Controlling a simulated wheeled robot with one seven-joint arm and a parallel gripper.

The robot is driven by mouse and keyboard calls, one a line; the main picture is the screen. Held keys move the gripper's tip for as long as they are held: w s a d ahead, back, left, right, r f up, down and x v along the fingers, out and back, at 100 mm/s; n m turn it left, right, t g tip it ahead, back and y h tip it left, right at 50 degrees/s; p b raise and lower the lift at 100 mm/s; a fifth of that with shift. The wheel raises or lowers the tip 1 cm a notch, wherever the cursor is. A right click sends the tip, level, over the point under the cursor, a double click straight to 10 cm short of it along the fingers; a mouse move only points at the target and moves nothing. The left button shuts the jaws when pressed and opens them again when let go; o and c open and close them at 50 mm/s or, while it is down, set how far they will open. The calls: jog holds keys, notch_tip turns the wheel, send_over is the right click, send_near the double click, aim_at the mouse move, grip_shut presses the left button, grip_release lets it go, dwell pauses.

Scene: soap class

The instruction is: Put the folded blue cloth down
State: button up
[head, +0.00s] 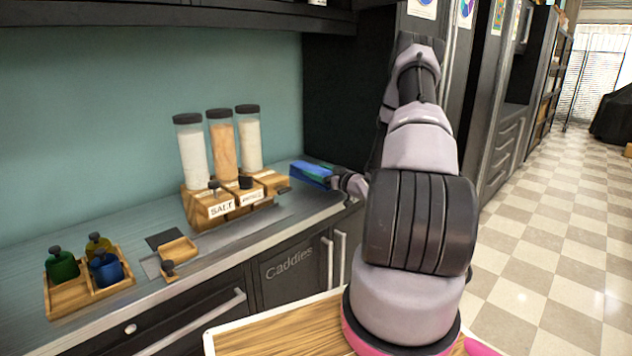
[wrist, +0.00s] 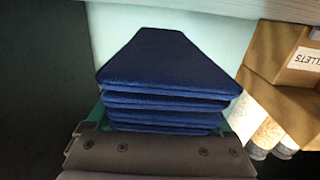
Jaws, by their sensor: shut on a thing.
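The folded blue cloth (wrist: 165,65) fills the middle of the wrist view as a stack of dark blue layers. My gripper (wrist: 160,130) is shut on it, with the near end of the cloth between the jaws. In the head view the blue cloth (head: 312,175) shows at the right end of the counter, by the dark cabinet side, with a green edge beside it. My gripper (head: 338,180) reaches it from the right. I cannot tell whether the cloth touches the counter (head: 300,207).
Three tall jars (head: 222,150) stand in a wooden holder (head: 205,207) labelled SALT, left of the cloth. A wooden caddy (head: 75,295) with small coloured bottles and a small wooden tray (head: 178,250) are farther left. A wood-topped surface (head: 275,328) lies in front.

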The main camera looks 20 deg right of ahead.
jog(key=shift+f, duration=1.65)
jog(key=shift+f, duration=0.2)
jog(key=o, duration=1.3)
jog(key=shift+r, duration=0.15)
jog(key=shift+s+d, duration=0.15)
jog(key=shift+s, duration=0.15)
jog(key=v, duration=1.1)
jog(key=shift+s+r, duration=0.1)
jog(key=shift+s, duration=0.15)
jog(key=shift+s, duration=0.1)
